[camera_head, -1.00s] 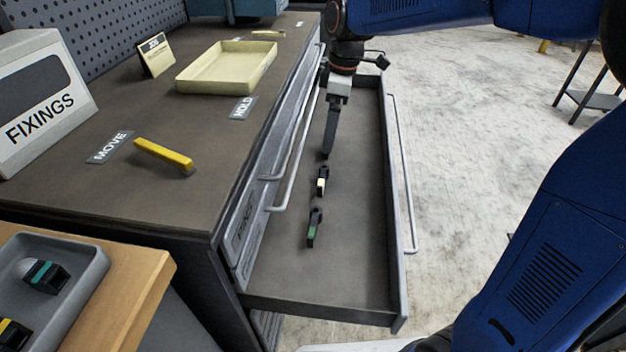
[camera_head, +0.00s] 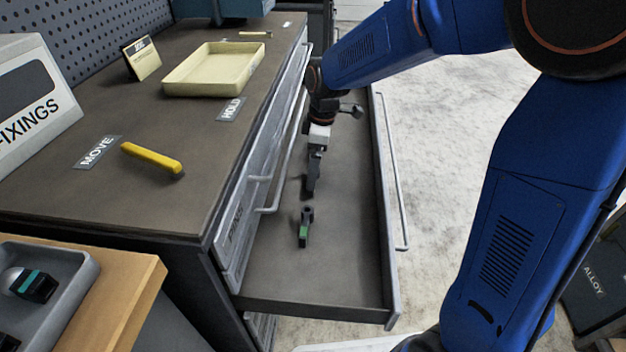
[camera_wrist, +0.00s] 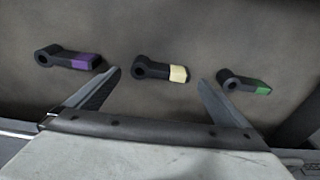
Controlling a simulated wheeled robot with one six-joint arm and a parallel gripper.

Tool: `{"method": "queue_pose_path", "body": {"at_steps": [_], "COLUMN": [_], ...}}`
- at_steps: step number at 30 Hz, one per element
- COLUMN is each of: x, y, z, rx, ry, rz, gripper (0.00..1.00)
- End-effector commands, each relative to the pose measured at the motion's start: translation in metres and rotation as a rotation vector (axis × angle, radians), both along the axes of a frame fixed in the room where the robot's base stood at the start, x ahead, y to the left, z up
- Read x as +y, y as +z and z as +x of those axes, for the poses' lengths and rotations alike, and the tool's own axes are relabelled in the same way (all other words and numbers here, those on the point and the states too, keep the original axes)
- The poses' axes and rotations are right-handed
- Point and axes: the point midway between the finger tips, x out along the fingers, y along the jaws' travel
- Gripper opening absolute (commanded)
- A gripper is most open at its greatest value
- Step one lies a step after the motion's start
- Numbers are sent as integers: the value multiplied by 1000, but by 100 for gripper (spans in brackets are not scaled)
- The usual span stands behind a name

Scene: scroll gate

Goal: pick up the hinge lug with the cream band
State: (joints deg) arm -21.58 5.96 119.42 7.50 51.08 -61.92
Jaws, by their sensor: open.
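The hinge lug with the cream band (camera_wrist: 160,71) lies on the drawer floor in the wrist view, black with a ring at its left end and the cream band at its right. My gripper (camera_wrist: 160,82) is open, its two fingers spread on either side of this lug. I cannot tell its height above the lug. In the head view my gripper (camera_head: 311,190) reaches down into the open drawer and hides the cream-banded lug.
A purple-banded lug (camera_wrist: 68,59) lies left of my gripper's left finger. The open drawer (camera_head: 378,205) has raised walls around my gripper. A cabinet top with a cream tray (camera_head: 213,92) and a yellow bar (camera_head: 151,157) stands to the left. The drawer's near floor is clear.

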Motion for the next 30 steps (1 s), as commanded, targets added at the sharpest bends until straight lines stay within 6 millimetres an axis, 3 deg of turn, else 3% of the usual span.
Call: {"method": "queue_pose_path", "body": {"at_steps": [9, 18, 20, 26, 30], "x": [4, 4, 4, 4, 4], "y": [-40, -45, -45, -44, -44], "z": [-1, -1, -1, -1, -1], "rx": [2, 1, 1, 1, 0], "ry": [0, 0, 0, 0, 0], "rz": [-1, 0, 0, 0, 0], "gripper": [100, 100, 90, 43, 39]}}
